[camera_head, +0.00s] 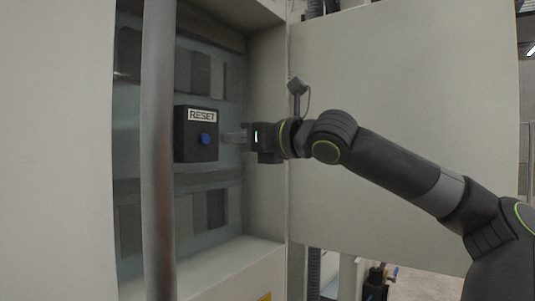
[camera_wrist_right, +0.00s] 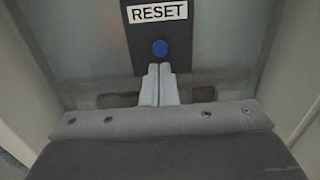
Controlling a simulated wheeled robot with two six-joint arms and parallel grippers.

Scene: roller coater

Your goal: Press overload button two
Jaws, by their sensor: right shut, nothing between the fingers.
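A dark box with a white RESET label and a round blue button (camera_head: 205,139) is mounted inside an open cabinet. In the right wrist view the blue button (camera_wrist_right: 160,47) sits just beyond my fingertips, below the label (camera_wrist_right: 158,12). My right gripper (camera_head: 226,137) is shut and empty, reaching in from the right with its fingertips close to the box's right side. In the right wrist view its fingers (camera_wrist_right: 159,72) are together, pointing at the button. I cannot tell whether they touch it. My left gripper is not in view.
A grey vertical pole (camera_head: 159,200) stands in front of the cabinet, left of the box. The cabinet's back panel (camera_head: 232,200) lies behind the box. A large open door panel (camera_head: 400,80) is on the right, behind my right arm.

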